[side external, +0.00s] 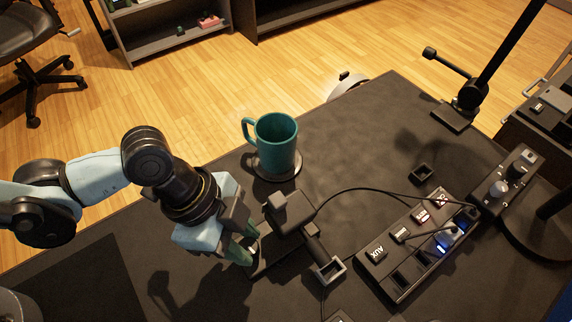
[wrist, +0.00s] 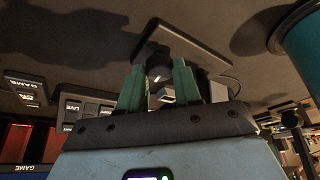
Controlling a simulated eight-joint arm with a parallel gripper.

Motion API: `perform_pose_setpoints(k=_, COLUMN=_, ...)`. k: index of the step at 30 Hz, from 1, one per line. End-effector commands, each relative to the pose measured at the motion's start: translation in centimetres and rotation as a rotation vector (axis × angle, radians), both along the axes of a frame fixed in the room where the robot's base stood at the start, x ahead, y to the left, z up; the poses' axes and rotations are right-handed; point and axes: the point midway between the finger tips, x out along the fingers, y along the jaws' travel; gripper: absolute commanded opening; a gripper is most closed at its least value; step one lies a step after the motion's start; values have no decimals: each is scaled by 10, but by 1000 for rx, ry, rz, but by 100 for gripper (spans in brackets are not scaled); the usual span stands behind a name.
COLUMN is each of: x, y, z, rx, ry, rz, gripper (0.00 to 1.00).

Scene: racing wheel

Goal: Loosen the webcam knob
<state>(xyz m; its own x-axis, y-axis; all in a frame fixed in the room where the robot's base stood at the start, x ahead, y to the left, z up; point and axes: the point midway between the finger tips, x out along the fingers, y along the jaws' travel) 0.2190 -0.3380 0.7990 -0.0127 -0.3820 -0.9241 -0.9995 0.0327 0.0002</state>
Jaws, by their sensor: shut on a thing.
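The webcam knob (wrist: 158,72) is a dark round knob with a small white mark, seen between my green fingertips in the wrist view. My gripper (side external: 247,246) reaches in from the left in the side view, and its fingers (wrist: 159,86) are closed on the knob from both sides. The dark webcam assembly (side external: 292,216) is just right of my gripper, low over the desk. In the wrist view its flat dark body (wrist: 190,48) lies beyond the fingertips. In the side view the knob is mostly hidden by my fingers.
A teal mug (side external: 276,142) stands on a round coaster behind the webcam. A labelled button box (side external: 405,262) lies to the right with a cable running to it. A black panel with knobs (side external: 508,180) is farther right. The desk at front left is mostly clear.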

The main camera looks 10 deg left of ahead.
Motion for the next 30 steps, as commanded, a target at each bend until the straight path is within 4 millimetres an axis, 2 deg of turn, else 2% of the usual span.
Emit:
perform_pose_setpoints(k=21, x=-6, y=-3, z=0, rx=-2, ry=-3, rz=655, gripper=3)
perform_pose_setpoints(k=30, x=-7, y=-4, z=0, rx=-2, ry=-3, rz=872, gripper=3)
